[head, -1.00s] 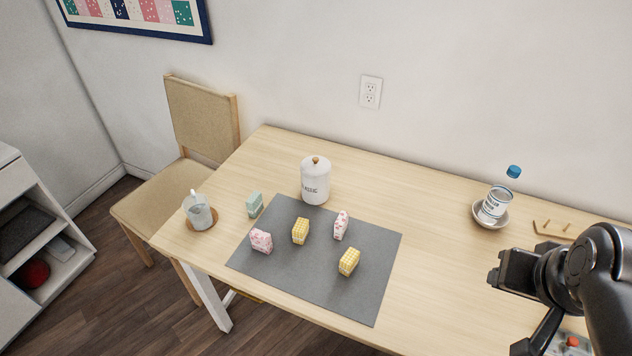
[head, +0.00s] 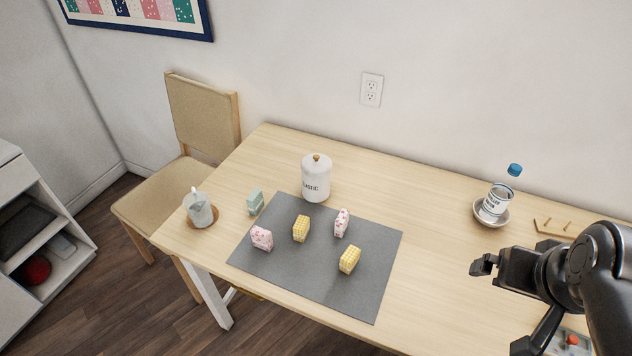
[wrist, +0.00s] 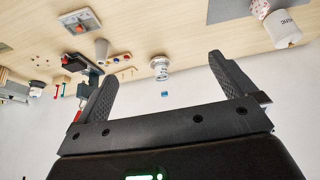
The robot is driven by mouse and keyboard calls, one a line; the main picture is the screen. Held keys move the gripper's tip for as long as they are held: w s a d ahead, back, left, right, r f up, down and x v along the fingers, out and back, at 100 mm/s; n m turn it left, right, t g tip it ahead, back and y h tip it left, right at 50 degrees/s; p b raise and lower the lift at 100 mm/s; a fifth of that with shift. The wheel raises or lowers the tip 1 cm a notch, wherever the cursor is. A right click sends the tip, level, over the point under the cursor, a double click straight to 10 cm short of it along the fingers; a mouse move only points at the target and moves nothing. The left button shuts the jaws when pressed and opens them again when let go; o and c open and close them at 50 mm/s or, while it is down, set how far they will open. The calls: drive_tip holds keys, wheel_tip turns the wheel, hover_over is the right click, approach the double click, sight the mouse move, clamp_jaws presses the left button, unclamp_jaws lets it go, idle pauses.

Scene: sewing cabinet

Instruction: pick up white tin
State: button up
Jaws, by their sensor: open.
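The white tin (head: 316,179) stands upright on the wooden table, just behind the grey mat. It has dark lettering, partly readable as "ELASTIC", and a lid with a small brown knob. In the wrist view the white tin (wrist: 284,28) shows at the upper right, upside down in that picture. My gripper (head: 480,266) is above the right part of the table, well to the right of the tin. In the wrist view my gripper (wrist: 157,85) has its two fingers wide apart with nothing between them.
The grey mat (head: 318,283) bears several small patterned blocks. A green block (head: 255,202) and a cup (head: 198,210) on a coaster are left of the tin. A labelled container (head: 494,203) with a blue top sits in a dish (head: 503,221) at right. Table between tin and dish is clear.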

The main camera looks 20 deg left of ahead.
drive_tip(key=w+a+r+n+y, duration=0.1)
drive_tip(key=w+a, duration=0.3)
drive_tip(key=w, duration=0.3)
drive_tip(key=w+a+n+y, duration=0.1)
drive_tip(key=w+a, duration=0.3)
drive_tip(key=w, duration=0.3)
drive_tip(key=n+y, duration=0.2)
drive_tip(key=n, duration=0.3)
hover_over(316, 171)
drive_tip(key=d, duration=0.2)
drive_tip(key=f, duration=1.2)
drive_tip(key=s+f, duration=0.1)
drive_tip(key=f, duration=0.5)
drive_tip(key=shift+a+f, duration=0.1)
drive_tip(key=shift+f, duration=0.2)
drive_tip(key=x, duration=1)
drive_tip(key=shift+f, duration=0.45)
drive_tip(key=shift+c, duration=0.6)
drive_tip(key=c, duration=1.6)
